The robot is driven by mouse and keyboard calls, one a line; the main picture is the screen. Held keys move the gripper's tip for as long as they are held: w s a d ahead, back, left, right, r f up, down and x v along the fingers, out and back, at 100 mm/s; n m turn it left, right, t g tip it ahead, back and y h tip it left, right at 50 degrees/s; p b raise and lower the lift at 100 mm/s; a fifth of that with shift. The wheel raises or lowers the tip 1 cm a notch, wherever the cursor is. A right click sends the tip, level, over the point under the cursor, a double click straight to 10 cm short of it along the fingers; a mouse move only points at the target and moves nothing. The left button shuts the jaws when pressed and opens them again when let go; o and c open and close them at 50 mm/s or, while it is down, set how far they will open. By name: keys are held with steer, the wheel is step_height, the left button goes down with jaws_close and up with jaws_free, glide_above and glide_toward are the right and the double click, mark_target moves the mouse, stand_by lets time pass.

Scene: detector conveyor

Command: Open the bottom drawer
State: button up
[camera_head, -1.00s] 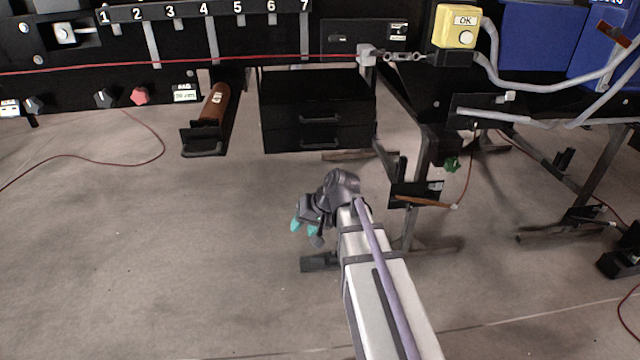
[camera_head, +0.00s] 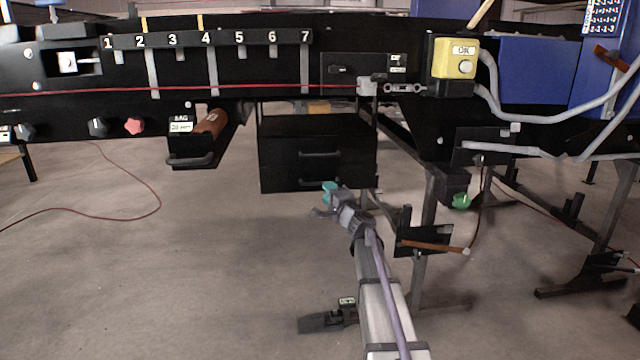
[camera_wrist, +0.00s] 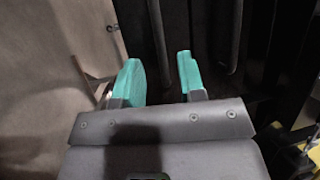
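A black drawer unit (camera_head: 285,127) with two drawers hangs under the conveyor in the head view. The bottom drawer (camera_head: 280,180) looks shut, flush with the top drawer (camera_head: 280,153). Its bar handle (camera_head: 312,184) is partly hidden by my gripper (camera_head: 328,190), which is in front of the drawer's lower right. In the wrist view my gripper (camera_wrist: 160,80) is open, its two teal fingers apart and empty. The bottom handle (camera_wrist: 157,35) runs upright there, in line with the gap between the fingertips. The top drawer's handle (camera_wrist: 235,35) is right of the fingers. I cannot tell whether anything touches.
A brown cylinder in a black holder (camera_head: 190,160) sticks out left of the drawers. Conveyor legs (camera_head: 428,220) and a bracket with an orange-brown bar (camera_head: 435,246) stand close on the right. The floor (camera_head: 220,260) in front and left is mostly clear.

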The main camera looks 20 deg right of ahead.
mark_target(320, 183)
steer(key=w, duration=0.4)
steer(key=w+r, duration=0.1)
steer(key=w, duration=0.1)
steer(key=shift+a+p, duration=0.3)
steer(key=shift+p, duration=0.05)
steer(key=shift+s, duration=0.1)
jaws_close()
